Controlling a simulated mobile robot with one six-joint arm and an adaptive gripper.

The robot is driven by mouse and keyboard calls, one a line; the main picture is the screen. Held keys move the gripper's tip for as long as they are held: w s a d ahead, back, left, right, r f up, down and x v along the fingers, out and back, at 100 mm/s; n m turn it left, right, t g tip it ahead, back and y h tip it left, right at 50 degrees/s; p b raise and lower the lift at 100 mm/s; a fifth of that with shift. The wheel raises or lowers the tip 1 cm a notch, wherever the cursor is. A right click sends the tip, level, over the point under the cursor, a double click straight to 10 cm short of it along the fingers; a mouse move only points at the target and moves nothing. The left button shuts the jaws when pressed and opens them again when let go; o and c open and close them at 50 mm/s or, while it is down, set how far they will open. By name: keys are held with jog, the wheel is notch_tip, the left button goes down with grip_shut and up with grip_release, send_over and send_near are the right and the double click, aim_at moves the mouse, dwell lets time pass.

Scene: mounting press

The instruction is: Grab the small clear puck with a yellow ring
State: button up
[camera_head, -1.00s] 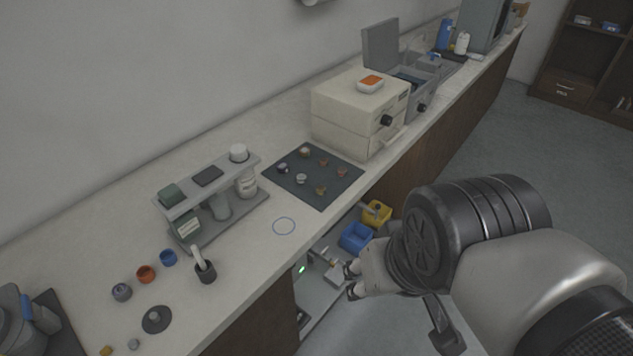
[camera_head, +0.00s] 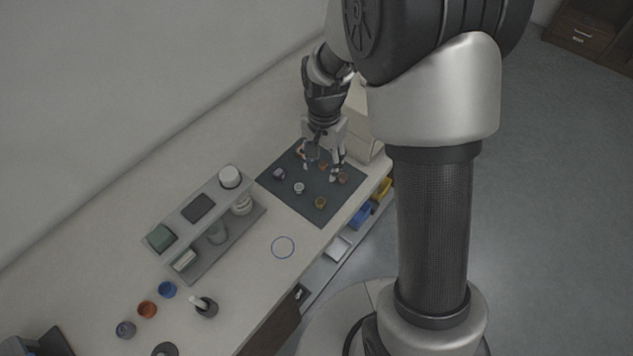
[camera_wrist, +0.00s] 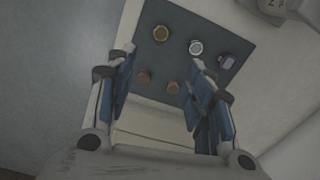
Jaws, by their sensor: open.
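Several small round pucks stand on a dark mat (camera_head: 322,217). One with a yellowish rim (camera_head: 320,202) is at the mat's near edge; in the wrist view it (camera_wrist: 161,33) is at the upper middle, beyond my fingertips. It is too small to tell whether its body is clear. A tan puck (camera_head: 301,151) at the far side is partly hidden by my gripper. My gripper (camera_head: 320,172) is open and empty, pointing down over the mat's far part. In the wrist view its fingers (camera_wrist: 163,72) stand wide apart, with two brownish pucks (camera_wrist: 144,77) (camera_wrist: 172,87) showing between them.
A whitish-ringed puck (camera_head: 299,187) and a purplish-grey puck (camera_head: 279,173) stand close by. A cream box (camera_head: 364,143) is behind my arm, near the mat. A grey two-level rack (camera_head: 205,208) stands left of the mat.

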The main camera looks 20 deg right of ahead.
jog(key=b, duration=0.3)
send_over(321, 201)
jog(key=f, duration=1.1)
jog(key=shift+w+d+f, duration=0.15)
jog(key=shift+w+d, duration=0.05)
jog(key=f, duration=0.1)
jog(key=f+b, duration=0.1)
jog(key=f, duration=0.3)
jog(key=shift+s+a+f+b, duration=0.1)
jog(key=shift+s+a+b, duration=0.15)
jog(key=shift+b, duration=0.1)
jog(key=shift+c, duration=0.6)
jog(key=c, duration=0.9)
jog(key=shift+r, duration=0.2)
